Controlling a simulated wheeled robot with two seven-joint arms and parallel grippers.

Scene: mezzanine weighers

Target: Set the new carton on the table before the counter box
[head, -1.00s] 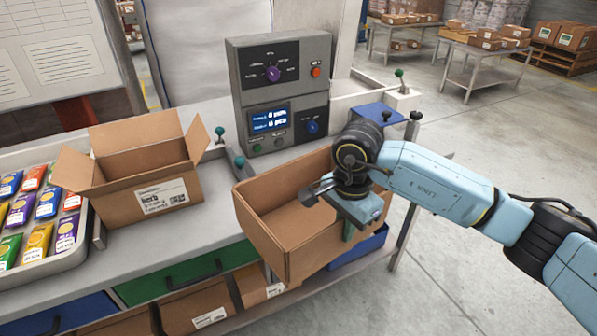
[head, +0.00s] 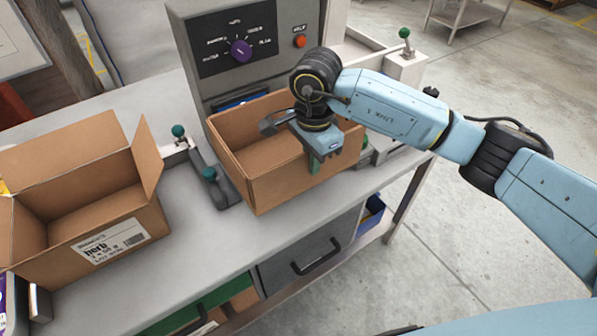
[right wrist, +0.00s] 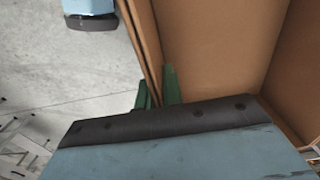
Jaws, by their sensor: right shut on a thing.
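The new carton (head: 262,180) is an open, empty brown box without raised flaps. In the head view it is in front of the counter box (head: 240,48), over the table (head: 215,262), hiding the box's display. My right gripper (head: 314,165) is shut on the carton's near right wall. The right wrist view shows the green fingers (right wrist: 158,90) on either side of that wall, with the carton's inside (right wrist: 215,50) beyond. I cannot tell whether the carton's bottom touches the tabletop. My left gripper is not in view.
A flapped carton with a herb label (head: 100,215) stands at left. Grey and green drawers (head: 310,250) are under the table edge. Open floor lies at right.

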